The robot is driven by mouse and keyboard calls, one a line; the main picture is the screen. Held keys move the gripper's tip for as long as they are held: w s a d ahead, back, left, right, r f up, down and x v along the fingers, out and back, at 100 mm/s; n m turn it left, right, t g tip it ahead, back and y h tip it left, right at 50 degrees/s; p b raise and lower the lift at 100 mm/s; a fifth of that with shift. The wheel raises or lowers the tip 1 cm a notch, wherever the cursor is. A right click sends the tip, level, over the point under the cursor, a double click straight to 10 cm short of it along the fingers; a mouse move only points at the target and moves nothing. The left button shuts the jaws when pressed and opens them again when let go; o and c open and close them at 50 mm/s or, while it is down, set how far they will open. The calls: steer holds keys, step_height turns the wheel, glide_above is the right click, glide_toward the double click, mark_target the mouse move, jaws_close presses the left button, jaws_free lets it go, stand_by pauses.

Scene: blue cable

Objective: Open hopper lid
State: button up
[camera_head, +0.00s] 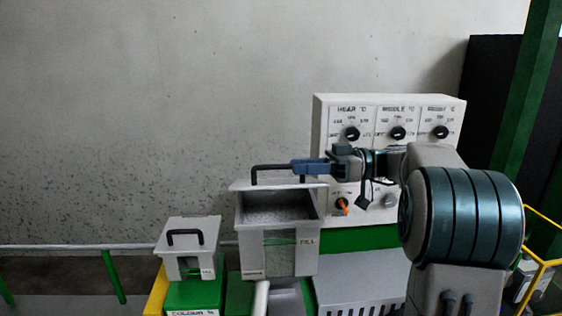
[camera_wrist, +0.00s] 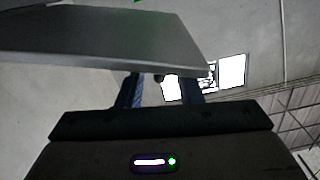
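The hopper (camera_head: 252,240) is a grey bin with a clear front window marked FILL, at the middle of the head view. Its grey interior shows below the lid (camera_head: 240,186), so the lid stands raised at the top of the bin. The lid has a black bar handle (camera_head: 254,177). My gripper (camera_head: 300,167) reaches in from the right, with its blue fingers at the right part of the handle. In the wrist view the lid (camera_wrist: 90,42) is a grey plate hiding the tips of my gripper (camera_wrist: 160,82). Its fingers show apart there; their hold on the handle is hidden.
A smaller lidded bin (camera_head: 190,262) with a black handle stands at the left. A white control panel (camera_head: 328,125) with several knobs stands behind my arm. A yellow rail (camera_head: 540,222) is at the right. The space above the hopper is free up to the wall.

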mark_target(260, 168)
steer(key=a+p, duration=0.1)
steer(key=a, duration=0.4)
jaws_close()
